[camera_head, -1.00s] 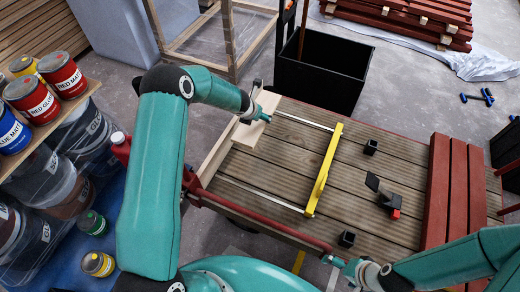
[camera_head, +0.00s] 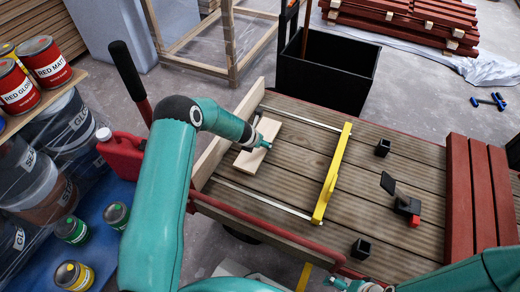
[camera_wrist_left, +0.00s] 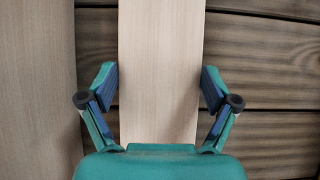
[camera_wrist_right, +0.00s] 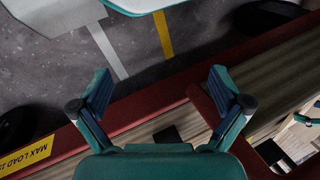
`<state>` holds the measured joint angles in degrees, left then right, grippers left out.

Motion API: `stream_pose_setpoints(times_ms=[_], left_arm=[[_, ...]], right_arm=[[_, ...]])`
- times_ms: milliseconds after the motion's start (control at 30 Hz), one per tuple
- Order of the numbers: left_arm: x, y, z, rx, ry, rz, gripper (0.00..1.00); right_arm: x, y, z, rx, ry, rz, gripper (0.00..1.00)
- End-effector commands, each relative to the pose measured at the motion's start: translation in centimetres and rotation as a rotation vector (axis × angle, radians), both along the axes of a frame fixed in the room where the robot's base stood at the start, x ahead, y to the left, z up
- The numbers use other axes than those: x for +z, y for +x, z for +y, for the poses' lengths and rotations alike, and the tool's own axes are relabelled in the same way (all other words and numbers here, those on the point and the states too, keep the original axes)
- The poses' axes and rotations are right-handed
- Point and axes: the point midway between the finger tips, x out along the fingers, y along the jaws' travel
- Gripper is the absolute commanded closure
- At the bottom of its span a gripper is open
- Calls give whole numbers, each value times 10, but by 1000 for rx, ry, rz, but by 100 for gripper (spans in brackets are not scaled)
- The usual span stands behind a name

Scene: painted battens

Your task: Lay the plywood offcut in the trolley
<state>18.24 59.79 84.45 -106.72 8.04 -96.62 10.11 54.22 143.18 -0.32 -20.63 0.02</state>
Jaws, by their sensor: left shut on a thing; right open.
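The plywood offcut (camera_head: 252,159) is a pale flat board over the left end of the trolley deck (camera_head: 286,168), inside the end board. My left gripper (camera_head: 258,143) is shut on it; in the left wrist view the fingers (camera_wrist_left: 160,80) stand on both sides of the offcut (camera_wrist_left: 160,35). I cannot tell whether the offcut touches the deck. My right gripper (camera_head: 342,285) is at the bottom of the head view, by the trolley's near edge. In the right wrist view it (camera_wrist_right: 160,88) is open and empty above the red rail.
A yellow bar (camera_head: 332,172) lies across two metal strips on the deck. Small black blocks (camera_head: 383,147) and a black-and-red fitting (camera_head: 405,205) are further right, then red battens (camera_head: 472,200). A black bin (camera_head: 325,72) stands behind. Paint tins (camera_head: 38,60) are at left.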

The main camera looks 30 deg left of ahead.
Motion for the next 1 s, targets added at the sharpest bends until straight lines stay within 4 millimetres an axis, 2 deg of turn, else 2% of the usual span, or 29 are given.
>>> stream_pose_setpoints(times_ms=[33, 67, 300, 333, 400, 767, 1000], left_arm=[[-13, 0, 0, 0, 0, -1, 57], [-15, 1, 0, -1, 1, -2, 57], [-14, 1, 0, 1, 0, -2, 57], [-15, 0, 0, 1, 0, -1, 10], [-15, 0, 0, 0, 0, -1, 0], [-14, 0, 0, 0, 0, -1, 0], [5, -10, -1, -3, 2, -3, 0]], right_arm=[[-11, 0, 0, 0, 0, 0, 0], [-13, 0, 0, 0, 0, 1, 0], [-11, 0, 0, 0, 0, 0, 0], [-11, 0, 0, 0, 0, 0, 0], [-11, 0, 0, 0, 0, 0, 0], [-11, 0, 0, 0, 0, 0, 0], [-15, 0, 0, 0, 0, 0, 0]])
